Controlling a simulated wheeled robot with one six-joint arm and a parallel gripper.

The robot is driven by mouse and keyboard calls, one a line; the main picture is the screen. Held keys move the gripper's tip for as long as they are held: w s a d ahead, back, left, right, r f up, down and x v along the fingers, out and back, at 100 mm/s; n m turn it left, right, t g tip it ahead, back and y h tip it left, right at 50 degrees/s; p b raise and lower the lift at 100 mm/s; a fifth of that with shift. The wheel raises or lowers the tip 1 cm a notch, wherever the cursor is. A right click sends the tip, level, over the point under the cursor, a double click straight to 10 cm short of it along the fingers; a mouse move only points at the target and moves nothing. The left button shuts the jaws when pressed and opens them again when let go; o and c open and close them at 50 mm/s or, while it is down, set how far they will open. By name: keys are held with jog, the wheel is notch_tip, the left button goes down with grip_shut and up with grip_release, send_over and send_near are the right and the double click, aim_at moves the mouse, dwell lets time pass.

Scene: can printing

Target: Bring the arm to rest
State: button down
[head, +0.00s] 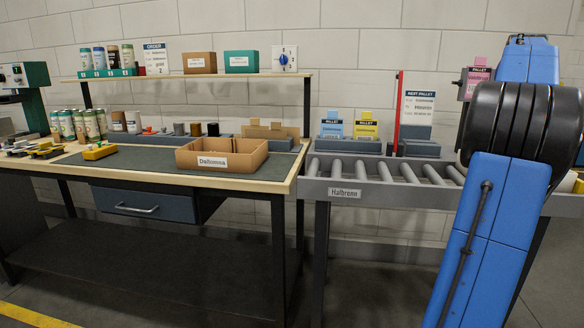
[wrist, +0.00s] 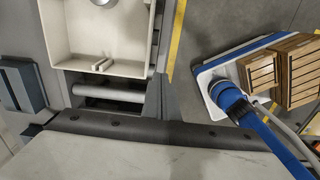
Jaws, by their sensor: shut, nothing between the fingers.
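My gripper (wrist: 161,90) shows in the wrist view as dark fingers closed together above a pale grey body with a dark band. Nothing is held between them. The fingers point down, beside a cream tray (wrist: 58,45) and over the edge of rollers. In the head view my blue arm with its black joint stands folded upright at the right, and the gripper itself cannot be made out there.
In the wrist view, wooden crates (wrist: 295,72) lie at the right, near open floor (wrist: 215,30).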

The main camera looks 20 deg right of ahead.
jog(key=w+a+f+m+t, duration=0.1)
jog(key=w+a+f+m, duration=0.15)
jog(key=a, duration=0.85)
jog(key=w+a+f+m+h, duration=0.1)
jog(key=w+a+f, duration=0.15)
jog(key=a, duration=0.85)
jog(key=w+a+f+m+t, duration=0.1)
jog(key=w+a+f+m, duration=0.15)
jog(key=a, duration=0.95)
jog(key=s+a+f+m+t, duration=0.1)
jog(key=s+a+f, duration=0.3)
jog(key=a+f, duration=0.2)
jog(key=s+a+f+m+t, duration=0.1)
jog(key=s+a+f+m, duration=0.1)
jog(key=s+a+f, duration=0.2)
jog(key=s+a+f+m+y, duration=0.1)
jog(key=s+a+f+m, duration=0.1)
jog(key=s+a+f, duration=0.3)
jog(key=a+f, duration=0.4)
jog(key=a, duration=0.3)
jog(key=shift+f+t, duration=0.2)
jog(key=shift+t, duration=0.2)
